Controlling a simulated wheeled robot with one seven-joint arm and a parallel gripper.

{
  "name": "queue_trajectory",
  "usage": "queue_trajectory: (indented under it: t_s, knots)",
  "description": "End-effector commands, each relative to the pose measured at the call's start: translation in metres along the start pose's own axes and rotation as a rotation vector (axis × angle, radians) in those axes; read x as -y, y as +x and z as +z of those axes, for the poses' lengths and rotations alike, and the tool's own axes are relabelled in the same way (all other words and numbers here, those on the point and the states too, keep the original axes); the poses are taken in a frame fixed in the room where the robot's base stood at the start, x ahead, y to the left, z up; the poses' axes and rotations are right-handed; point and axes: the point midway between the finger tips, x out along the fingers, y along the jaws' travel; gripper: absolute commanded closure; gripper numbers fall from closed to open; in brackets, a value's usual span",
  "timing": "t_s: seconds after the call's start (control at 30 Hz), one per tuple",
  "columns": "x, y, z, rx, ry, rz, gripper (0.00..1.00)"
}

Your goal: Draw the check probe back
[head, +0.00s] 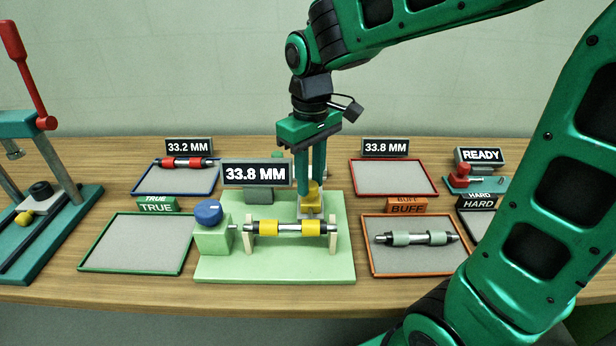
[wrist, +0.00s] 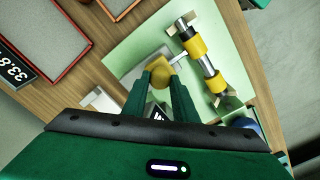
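The check probe's yellow knob (head: 313,192) stands on the pale green gauge base (head: 275,268), behind a steel roller with yellow bands (head: 288,227) that lies across two cream supports. In the wrist view a grey rod (wrist: 179,60) runs from the knob (wrist: 160,74) to the roller (wrist: 205,65) and seems to touch its middle. My gripper (head: 311,180) points down from above, its fingertips on either side of the knob and apparently closed on it. The gauge display (head: 255,173) reads 33.8 MM. A blue dial (head: 208,212) sits at the base's left.
A blue-rimmed tray (head: 216,187) holds a red-banded roller; the red-rimmed tray (head: 430,180) is empty. The green TRUE tray (head: 90,258) is empty. The orange BUFF tray (head: 372,268) holds a grey-green roller. A press (head: 75,215) stands left; a READY sign (head: 481,155) stands right.

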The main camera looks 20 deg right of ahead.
Motion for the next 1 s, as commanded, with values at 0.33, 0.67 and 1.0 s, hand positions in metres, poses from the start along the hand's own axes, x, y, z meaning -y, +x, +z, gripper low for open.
queue_trajectory:
  t_s: [0.33, 0.67, 1.0]
  knots:
    - [-0.024, 0.0, -0.023, 0.001, 0.005, -0.001, 1.0]
    - [-0.034, -0.001, -0.032, -0.003, 0.006, 0.002, 1.0]
    - [-0.033, -0.001, -0.032, -0.002, 0.004, 0.001, 0.56]
